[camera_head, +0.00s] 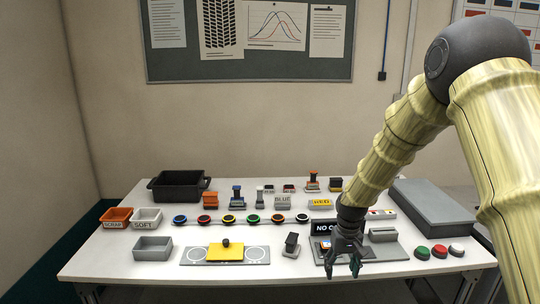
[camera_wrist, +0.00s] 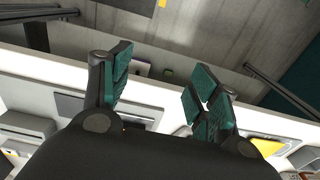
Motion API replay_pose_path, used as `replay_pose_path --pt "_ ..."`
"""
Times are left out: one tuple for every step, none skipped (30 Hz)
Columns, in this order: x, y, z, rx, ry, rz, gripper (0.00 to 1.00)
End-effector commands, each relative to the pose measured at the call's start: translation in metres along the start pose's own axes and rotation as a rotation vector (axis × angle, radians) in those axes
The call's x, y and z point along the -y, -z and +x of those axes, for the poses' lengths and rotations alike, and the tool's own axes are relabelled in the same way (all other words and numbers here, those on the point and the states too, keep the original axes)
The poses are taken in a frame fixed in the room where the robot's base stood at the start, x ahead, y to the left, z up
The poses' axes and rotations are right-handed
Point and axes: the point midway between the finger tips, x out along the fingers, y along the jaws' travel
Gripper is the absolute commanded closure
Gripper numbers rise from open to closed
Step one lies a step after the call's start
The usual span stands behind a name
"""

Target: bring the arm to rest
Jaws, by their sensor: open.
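My gripper (camera_head: 343,262) hangs at the end of my arm, fingers pointing down, over the front right part of the white table (camera_head: 140,262). It is just in front of a grey fixture plate (camera_head: 385,252). In the wrist view my gripper (camera_wrist: 155,95) shows two teal-padded fingers spread apart with nothing between them. The table's front edge and the floor beyond show past the fingertips. Part of the plate and a dark sign behind it are hidden by my gripper.
Red, green and white buttons (camera_head: 440,251) stand right of the plate. A large grey box (camera_head: 432,205) lies at the back right. A yellow block (camera_head: 226,251) on a grey plate, small bins (camera_head: 147,218) and a black crate (camera_head: 181,186) are to the left.

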Motion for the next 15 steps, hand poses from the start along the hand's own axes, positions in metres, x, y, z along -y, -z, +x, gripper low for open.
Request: replay_pose_path --pt "0.0 -0.008 0.014 0.006 0.002 0.001 0.39" --pt "0.001 -0.012 0.022 0.007 0.004 0.002 0.39" --pt "0.001 -0.018 0.033 0.006 0.006 0.003 0.39" --pt "0.001 -0.023 0.042 0.007 0.008 0.004 0.39" --pt "0.002 -0.029 0.053 0.009 0.01 0.005 0.39" --pt "0.002 -0.037 0.067 0.009 0.013 0.007 0.39" --pt "0.003 -0.045 0.079 0.011 0.015 0.008 0.39" --pt "0.003 -0.054 0.092 0.011 0.017 0.009 0.39" --pt "0.004 -0.067 0.11 0.013 0.02 0.012 0.39" --pt "0.004 -0.078 0.123 0.013 0.022 0.014 0.39" --pt "0.005 -0.089 0.137 0.013 0.024 0.016 0.39" --pt "0.006 -0.105 0.154 0.014 0.027 0.02 0.39" --pt "0.006 -0.117 0.167 0.014 0.029 0.022 0.39" --pt "0.007 -0.129 0.179 0.014 0.03 0.025 0.39" --pt "0.008 -0.147 0.194 0.013 0.032 0.029 0.39"
